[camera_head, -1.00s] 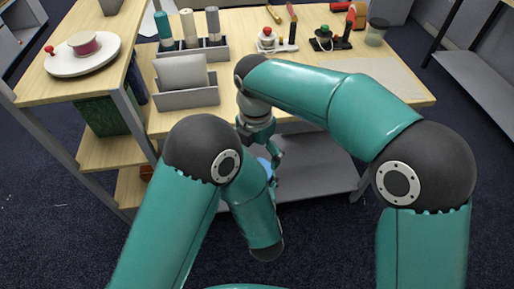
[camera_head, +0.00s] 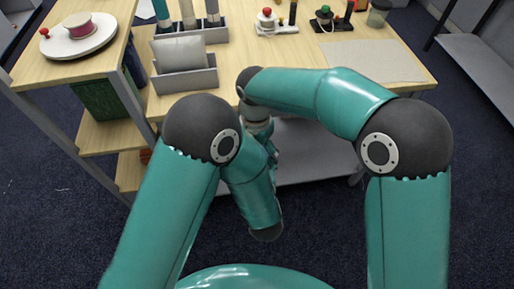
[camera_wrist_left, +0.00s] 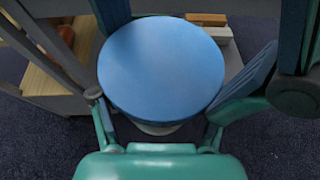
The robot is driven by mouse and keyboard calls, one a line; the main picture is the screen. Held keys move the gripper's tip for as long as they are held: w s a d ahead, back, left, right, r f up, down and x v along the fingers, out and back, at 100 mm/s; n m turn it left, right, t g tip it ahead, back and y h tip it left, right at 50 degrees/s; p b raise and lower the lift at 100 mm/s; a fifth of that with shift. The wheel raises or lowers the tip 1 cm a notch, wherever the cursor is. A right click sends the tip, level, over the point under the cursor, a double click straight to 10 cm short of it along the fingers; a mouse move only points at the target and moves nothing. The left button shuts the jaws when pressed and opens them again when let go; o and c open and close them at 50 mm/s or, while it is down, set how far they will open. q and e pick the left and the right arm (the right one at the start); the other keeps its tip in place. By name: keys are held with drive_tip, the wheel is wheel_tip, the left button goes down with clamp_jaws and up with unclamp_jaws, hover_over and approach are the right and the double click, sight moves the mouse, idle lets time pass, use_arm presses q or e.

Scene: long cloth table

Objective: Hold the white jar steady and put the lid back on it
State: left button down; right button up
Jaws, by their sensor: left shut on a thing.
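A round blue lid (camera_wrist_left: 162,68) fills the middle of the left wrist view, seen from above. A pale sliver of the white jar (camera_wrist_left: 158,129) shows below its near edge; whether the lid is seated cannot be told. My left gripper (camera_wrist_left: 158,118) is shut on the white jar, a finger on each side; its fingertips are mostly hidden. In the head view my left forearm hides the jar and lid. My right gripper (camera_head: 272,150) hangs down just beyond my left forearm, in front of the table. It is partly hidden, and its opening cannot be made out.
The wooden table (camera_head: 290,55) stands ahead, with a grey holder (camera_head: 186,85) near its front left. A side stand at left carries a white plate (camera_head: 80,42) with a spool. A grey lower shelf (camera_head: 310,150) lies beyond my grippers. Dark carpet is open below.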

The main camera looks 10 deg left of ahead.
drive_tip(key=c, duration=0.6)
drive_tip(key=m, duration=0.3)
drive_tip(key=o, duration=1.1)
drive_tip(key=shift+r, duration=2.25)
